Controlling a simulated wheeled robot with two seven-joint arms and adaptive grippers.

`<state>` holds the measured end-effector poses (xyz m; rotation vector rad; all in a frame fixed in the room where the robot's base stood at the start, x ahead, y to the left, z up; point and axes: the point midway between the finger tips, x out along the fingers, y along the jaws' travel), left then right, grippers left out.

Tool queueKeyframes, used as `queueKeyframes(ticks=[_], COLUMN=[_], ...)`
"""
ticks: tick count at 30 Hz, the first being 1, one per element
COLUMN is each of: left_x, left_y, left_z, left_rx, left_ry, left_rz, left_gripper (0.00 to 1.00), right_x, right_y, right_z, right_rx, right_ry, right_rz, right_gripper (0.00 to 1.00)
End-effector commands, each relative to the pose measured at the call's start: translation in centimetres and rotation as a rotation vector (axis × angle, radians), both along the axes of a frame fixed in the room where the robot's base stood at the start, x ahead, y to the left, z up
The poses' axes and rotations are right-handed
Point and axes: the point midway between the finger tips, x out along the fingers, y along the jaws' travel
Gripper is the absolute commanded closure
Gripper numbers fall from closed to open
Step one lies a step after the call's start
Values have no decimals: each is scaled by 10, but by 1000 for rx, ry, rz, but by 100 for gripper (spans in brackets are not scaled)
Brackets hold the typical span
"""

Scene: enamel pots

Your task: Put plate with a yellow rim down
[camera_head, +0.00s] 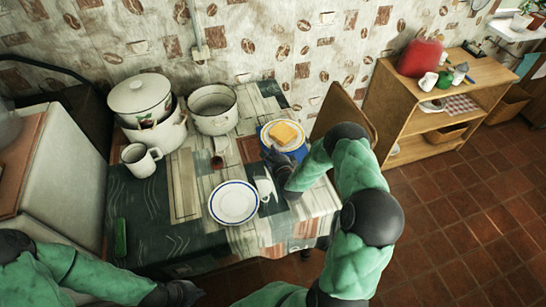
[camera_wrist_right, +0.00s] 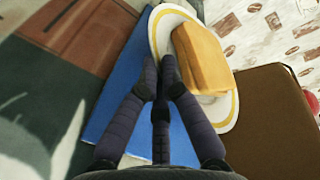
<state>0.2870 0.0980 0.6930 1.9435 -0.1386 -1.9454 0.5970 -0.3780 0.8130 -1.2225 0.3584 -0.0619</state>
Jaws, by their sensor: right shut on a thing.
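The plate with a yellow rim (camera_head: 266,135) is at the right back part of the table, with a yellow-brown slab like bread or cheese (camera_head: 284,133) on it. In the right wrist view the plate (camera_wrist_right: 163,32) lies over a blue flat thing (camera_wrist_right: 120,100); I cannot tell whether the two touch. My right gripper (camera_wrist_right: 161,76) is shut on the plate's near edge, its fingertips beside the slab. In the head view this gripper (camera_head: 272,158) is dark and partly hidden by my arm. My left gripper (camera_head: 188,292) is low at the front, off the table; its fingers are unclear.
Pots (camera_head: 140,97), (camera_head: 213,108) and a mug (camera_head: 140,158) stand left and back. A brown chair (camera_head: 345,115) is at the right edge.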

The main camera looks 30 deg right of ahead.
Motion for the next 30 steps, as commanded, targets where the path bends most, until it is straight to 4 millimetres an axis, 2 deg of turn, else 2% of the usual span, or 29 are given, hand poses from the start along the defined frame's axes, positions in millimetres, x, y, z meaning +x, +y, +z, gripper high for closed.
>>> queueKeyframes(ticks=[7,19,21,22,30], left_x=[0,0,0,0,0], left_y=[0,0,0,0,0], left_z=[-13,-16,-15,-14,-14], left_rx=[0,0,0,0,0], left_ry=[0,0,0,0,0], left_rz=[0,0,0,0,0], left_gripper=[100,100,100,100,100], right_x=[1,1,1,1,0], right_y=[-1,-1,0,0,0], right_z=[-32,-35,-35,-35,-37], right_rx=[-2,-2,1,1,2], right_ry=[-2,-3,2,2,5], right_rz=[0,0,1,1,0], right_gripper=[100,100,78,71,71])
